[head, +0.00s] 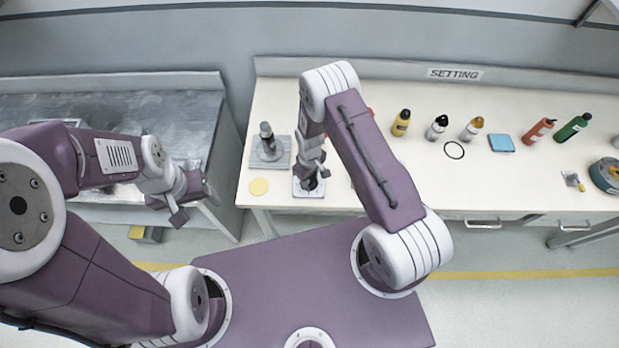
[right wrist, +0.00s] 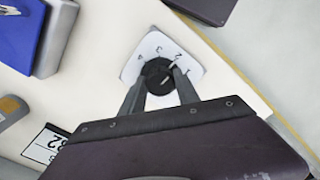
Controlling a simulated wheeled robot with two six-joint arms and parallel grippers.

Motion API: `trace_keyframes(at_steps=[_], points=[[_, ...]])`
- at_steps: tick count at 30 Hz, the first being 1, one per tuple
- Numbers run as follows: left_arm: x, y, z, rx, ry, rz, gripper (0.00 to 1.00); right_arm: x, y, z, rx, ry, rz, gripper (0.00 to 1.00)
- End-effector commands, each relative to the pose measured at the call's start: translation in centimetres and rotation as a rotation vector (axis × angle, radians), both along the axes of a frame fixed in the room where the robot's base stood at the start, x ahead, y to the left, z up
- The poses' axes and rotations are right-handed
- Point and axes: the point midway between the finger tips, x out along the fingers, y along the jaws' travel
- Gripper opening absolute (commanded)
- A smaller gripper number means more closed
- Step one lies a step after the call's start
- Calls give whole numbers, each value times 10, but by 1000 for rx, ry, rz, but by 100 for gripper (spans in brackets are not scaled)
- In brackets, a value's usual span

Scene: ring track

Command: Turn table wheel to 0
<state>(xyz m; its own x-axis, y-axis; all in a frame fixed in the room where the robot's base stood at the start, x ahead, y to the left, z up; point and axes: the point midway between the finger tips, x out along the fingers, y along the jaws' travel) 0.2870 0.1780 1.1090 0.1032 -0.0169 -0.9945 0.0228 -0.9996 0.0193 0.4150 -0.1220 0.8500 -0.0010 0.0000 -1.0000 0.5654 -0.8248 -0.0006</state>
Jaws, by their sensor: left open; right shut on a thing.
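The table wheel is a round black knob (right wrist: 158,76) on a white dial plate (right wrist: 133,67) with numbers. In the right wrist view, a pale line on the knob points up and right, roughly toward the 2; its exact reading is hard to tell. My right gripper (right wrist: 159,80) is shut on the knob, one finger on each side. The fingers and palm hide the lower part of the plate. In the head view, the plate (head: 309,190) lies near the pale table's front edge, under my right gripper (head: 311,181). My left gripper (head: 186,203) is open and empty, in front of the metal bench.
Several bottles, a blue pad (head: 502,143) and a black ring (head: 454,150) are to the right. A SETTING sign (head: 455,74) is behind.

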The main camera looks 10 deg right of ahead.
Motion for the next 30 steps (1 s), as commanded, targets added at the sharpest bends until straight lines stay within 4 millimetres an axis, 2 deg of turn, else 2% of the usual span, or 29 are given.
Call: trace_keyframes(at_steps=[8, 30], points=[[0, 0, -11, 0, 0, 0, 68, 1, 1, -1, 1, -3, -184, 0], [0, 0, -38, 0, 0, 0, 68, 2, 2, 0, 2, -5, -885, 0]])
